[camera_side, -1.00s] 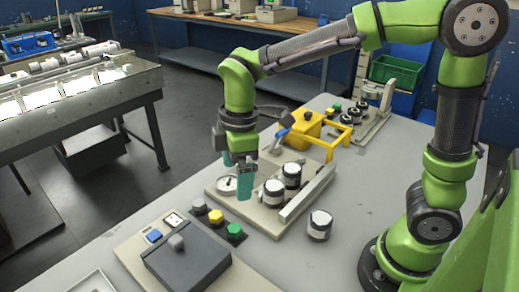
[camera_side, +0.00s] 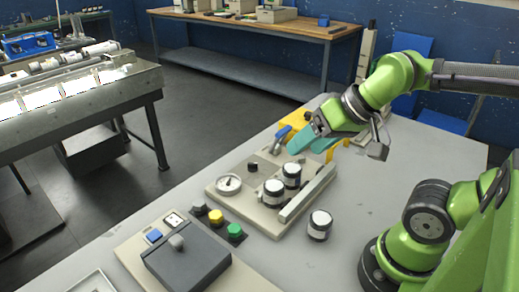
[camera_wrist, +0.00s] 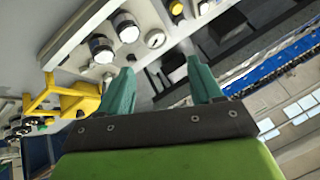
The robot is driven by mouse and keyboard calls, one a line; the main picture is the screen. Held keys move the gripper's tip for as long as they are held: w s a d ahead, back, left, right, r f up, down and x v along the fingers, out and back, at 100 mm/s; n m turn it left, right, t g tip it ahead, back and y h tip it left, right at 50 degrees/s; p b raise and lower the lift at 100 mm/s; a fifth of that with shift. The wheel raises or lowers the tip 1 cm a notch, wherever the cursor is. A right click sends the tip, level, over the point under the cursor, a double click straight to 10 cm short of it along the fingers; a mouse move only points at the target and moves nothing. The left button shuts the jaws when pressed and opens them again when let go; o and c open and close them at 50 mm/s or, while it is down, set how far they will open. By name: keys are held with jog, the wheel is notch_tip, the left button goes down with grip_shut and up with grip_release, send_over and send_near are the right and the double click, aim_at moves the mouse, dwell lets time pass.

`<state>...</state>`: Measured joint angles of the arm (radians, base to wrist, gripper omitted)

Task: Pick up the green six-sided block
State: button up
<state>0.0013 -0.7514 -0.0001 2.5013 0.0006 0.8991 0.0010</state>
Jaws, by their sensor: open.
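The green six-sided block (camera_side: 236,232) sits on a dark base at the front of the bench, beside a similar yellow block (camera_side: 215,216) and a grey one (camera_side: 199,207). In the wrist view I cannot make out the green block; a yellow block (camera_wrist: 176,8) shows at the top edge. My gripper (camera_side: 302,146) has teal fingers and points down to the left, above the back of the bench, well behind and right of the green block. In the wrist view my gripper (camera_wrist: 161,75) is open, with nothing between its fingers.
A beige panel (camera_side: 225,203) with a dial, a rail and two white-lidded jars (camera_side: 273,193) lies between. Another jar (camera_side: 320,225) stands to the right. A dark grey box (camera_side: 185,262) stands in front. A yellow fixture (camera_side: 285,131) is near my gripper.

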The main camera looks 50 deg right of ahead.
jog(key=n+g+h, duration=0.2)
jog(key=n+g, duration=0.5)
jog(key=n, duration=0.3)
send_over(233, 228)
notch_tip(233, 228, down, 6)
jog(key=f, duration=1.1)
jog(key=shift+s, duration=0.25)
jog(key=shift+w+d+f, duration=0.1)
jog(key=shift+w+f, duration=0.05)
jog(key=shift+f, duration=1.3)
jog(key=shift+w+f, duration=0.15)
jog(key=shift+f, duration=1.25)
jog(key=c, duration=1.1)
jog(key=shift+r, duration=0.2)
